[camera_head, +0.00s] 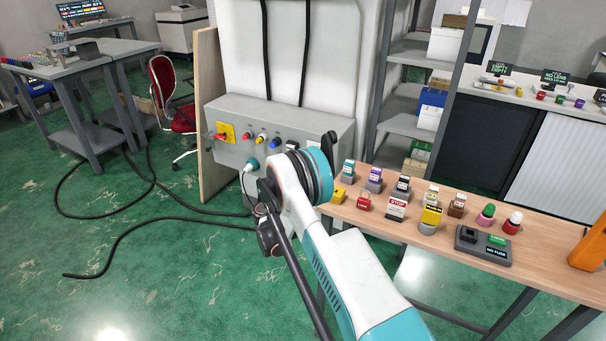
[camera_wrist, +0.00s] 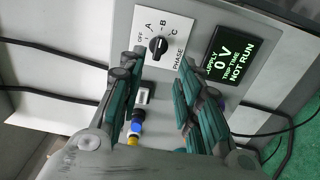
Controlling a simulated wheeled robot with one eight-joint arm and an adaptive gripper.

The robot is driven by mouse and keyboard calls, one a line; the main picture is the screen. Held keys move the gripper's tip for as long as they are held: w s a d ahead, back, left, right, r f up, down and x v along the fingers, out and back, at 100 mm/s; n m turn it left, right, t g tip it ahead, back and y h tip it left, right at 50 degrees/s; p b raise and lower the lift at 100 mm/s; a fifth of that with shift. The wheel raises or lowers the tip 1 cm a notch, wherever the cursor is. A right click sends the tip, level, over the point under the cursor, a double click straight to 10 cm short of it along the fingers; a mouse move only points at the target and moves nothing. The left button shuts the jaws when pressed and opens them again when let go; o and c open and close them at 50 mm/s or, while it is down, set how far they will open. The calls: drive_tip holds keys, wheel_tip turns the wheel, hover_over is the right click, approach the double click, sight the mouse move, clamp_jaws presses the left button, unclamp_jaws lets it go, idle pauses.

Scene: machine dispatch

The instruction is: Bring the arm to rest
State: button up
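My arm (camera_head: 345,265) reaches forward over the floor to the grey control box (camera_head: 285,110). My gripper (camera_wrist: 161,58) shows in the wrist view with its two green-padded fingers apart and nothing between them. It faces the box's phase selector, a black knob (camera_wrist: 158,46) on a white plate marked OFF, A, B, C. The fingertips appear near the plate's lower edge; whether they touch it I cannot tell. A dark display (camera_wrist: 229,57) to the right reads 0 V and NOT RUN. In the head view my arm hides the right part of the box front.
A wooden bench (camera_head: 555,205) at right holds several tags, padlocks and a grey NO FUSE block (camera_head: 483,246). A shelf rack (camera_head: 408,95) stands behind it. Black cables (camera_head: 150,225) lie on the green floor at left. A red chair (camera_head: 172,100) stands beyond them.

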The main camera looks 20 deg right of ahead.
idle(0.4)
drive_tip(key=s+a+r+m+g+y, duration=0.15)
drive_tip(key=s+r, duration=0.25)
drive_tip(key=r, duration=0.6)
drive_tip(key=s+a+r+m+g+y, duration=0.1)
drive_tip(key=s+r+m+y, duration=0.3)
drive_tip(key=r, duration=0.7)
drive_tip(key=s+a+r+y, duration=0.1)
drive_tip(key=s+a+r, duration=0.15)
drive_tip(key=s, duration=0.45)
drive_tip(key=s+a+r+y, duration=0.2)
drive_tip(key=s+r, duration=0.2)
drive_tip(key=s, duration=0.3)
drive_tip(key=s+a+f+m+y, duration=0.1)
drive_tip(key=s+a, duration=0.4)
drive_tip(key=s, duration=0.8)
drive_tip(key=s+a+f+m+g+y, duration=0.1)
drive_tip(key=s+a+y, duration=0.3)
drive_tip(key=s, duration=1)
drive_tip(key=shift+a+f+y, duration=0.3)
drive_tip(key=shift+a+y, duration=0.05)
drive_tip(key=shift+a, duration=0.6)
